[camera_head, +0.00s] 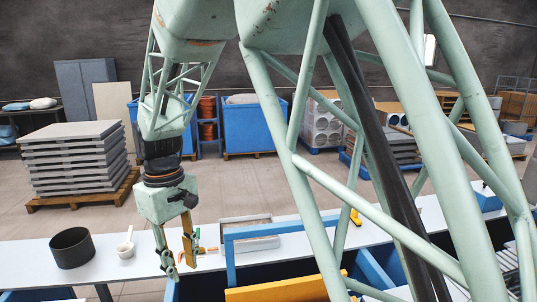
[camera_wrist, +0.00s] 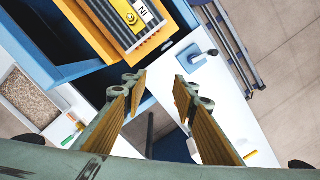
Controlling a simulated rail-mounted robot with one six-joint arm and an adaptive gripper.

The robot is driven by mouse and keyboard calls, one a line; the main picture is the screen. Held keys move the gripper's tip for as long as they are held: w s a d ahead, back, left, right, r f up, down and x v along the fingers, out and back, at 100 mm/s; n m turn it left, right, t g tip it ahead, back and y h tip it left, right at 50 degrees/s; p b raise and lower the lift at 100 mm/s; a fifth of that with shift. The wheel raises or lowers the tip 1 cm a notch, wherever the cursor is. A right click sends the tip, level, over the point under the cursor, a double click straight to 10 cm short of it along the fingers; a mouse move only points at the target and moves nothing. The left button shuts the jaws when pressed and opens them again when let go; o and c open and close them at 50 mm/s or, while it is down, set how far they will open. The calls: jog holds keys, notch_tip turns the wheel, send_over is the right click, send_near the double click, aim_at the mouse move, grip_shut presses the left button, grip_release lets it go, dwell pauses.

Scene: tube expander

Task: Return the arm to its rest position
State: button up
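My gripper (camera_head: 180,262) hangs pointing down from the pale green arm, over the front edge of the white table (camera_head: 25,257) in the head view. In the wrist view its two yellow-brown fingers stand wide apart, with nothing between the tips (camera_wrist: 158,88). The gripper is open and empty. The arm's lattice link crosses the right half of the head view and hides much behind it.
A black ring (camera_head: 72,248) and a white cup-like item (camera_head: 126,246) stand on the table to the left. A shallow tray (camera_wrist: 28,92) of granules lies near the gripper. A blue frame (camera_head: 229,262) with a yellow beam (camera_head: 285,290) stands close to its right.

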jog(key=s+d+r+m+p, duration=0.1)
jog(key=s+d+r+m, duration=0.25)
jog(key=d, duration=0.55)
jog(key=s+d+r+m+p, duration=0.25)
jog(key=d+r, duration=0.25)
jog(key=d, duration=0.5)
jog(key=s+d+r+m+p, duration=0.15)
jog(key=s+d+r, duration=0.25)
jog(key=d, duration=0.5)
jog(key=s+d+f+m+t+b, duration=0.2)
jog(key=s+d+f+b, duration=0.1)
jog(key=s+d+b, duration=0.5)
jog(key=s+d+f+m+t+b, duration=0.2)
jog(key=s+d+f+b, duration=0.1)
jog(key=s+d+b, duration=0.5)
jog(key=shift+s+f+t+b, duration=0.35)
jog(key=shift+s+b, duration=0.6)
jog(key=shift+s, duration=0.8)
jog(key=shift+d, duration=0.1)
